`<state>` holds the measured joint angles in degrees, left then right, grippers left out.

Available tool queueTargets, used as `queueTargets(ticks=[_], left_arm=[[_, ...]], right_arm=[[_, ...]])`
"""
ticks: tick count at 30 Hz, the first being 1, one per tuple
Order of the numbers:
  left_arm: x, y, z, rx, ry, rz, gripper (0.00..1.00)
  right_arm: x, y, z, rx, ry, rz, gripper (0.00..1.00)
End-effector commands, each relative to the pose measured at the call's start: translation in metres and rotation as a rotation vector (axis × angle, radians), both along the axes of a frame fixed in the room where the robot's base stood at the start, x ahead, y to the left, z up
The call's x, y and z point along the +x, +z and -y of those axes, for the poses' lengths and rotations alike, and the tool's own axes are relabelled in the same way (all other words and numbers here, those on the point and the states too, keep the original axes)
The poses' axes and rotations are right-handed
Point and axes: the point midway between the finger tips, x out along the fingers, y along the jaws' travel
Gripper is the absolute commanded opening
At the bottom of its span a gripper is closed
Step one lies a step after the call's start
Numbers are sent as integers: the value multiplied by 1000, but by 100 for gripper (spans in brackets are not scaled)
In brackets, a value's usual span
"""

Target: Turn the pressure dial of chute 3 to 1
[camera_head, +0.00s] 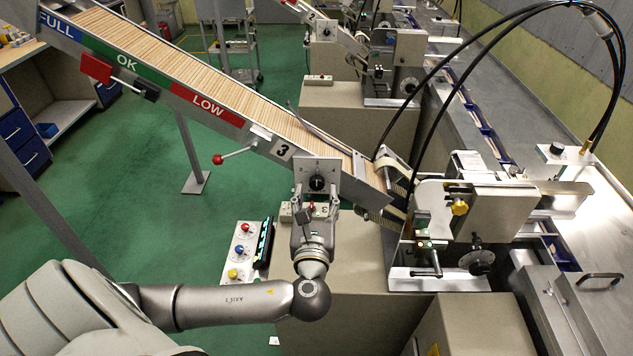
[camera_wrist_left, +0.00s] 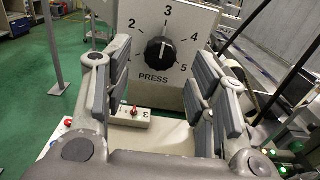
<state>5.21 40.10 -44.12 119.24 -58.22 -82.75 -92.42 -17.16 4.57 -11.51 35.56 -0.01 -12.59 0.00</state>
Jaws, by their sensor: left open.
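The chute 3 pressure dial is a black round knob (camera_head: 317,183) on a light grey plate below the chute's number 3 label (camera_head: 281,151). In the left wrist view the knob (camera_wrist_left: 160,50) faces me above the word PRESS, and its white mark points up, about at 3. The numbers 2 to 5 show around it; the 1 is hidden, apparently behind the left finger. My left gripper (camera_head: 316,198) is open in front of the plate. Its fingers (camera_wrist_left: 152,85) stand apart on either side of the knob, with nothing between them. My right gripper is not in view.
The sloping chute (camera_head: 190,70) full of sticks runs above the dial. A red-balled lever (camera_head: 218,160) sticks out at its side. A small box with a red switch (camera_wrist_left: 133,115) lies below the dial. The wrapper machine (camera_head: 490,215) stands to the right.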

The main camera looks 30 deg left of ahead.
Motion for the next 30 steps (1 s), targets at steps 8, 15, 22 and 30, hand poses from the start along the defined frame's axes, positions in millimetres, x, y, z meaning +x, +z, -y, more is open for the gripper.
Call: queueTargets(ticks=[8, 15, 22, 30], left_arm=[[29, 1, -18, -1, 2, 1, 51], [33, -1, -21, -3, 0, -1, 51], [33, 0, -20, -3, 1, -1, 36], [32, -1, -20, -4, 1, 0, 6]], right_arm=[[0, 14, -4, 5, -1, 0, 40], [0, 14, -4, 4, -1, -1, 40], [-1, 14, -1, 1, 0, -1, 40], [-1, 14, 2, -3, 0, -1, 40]])
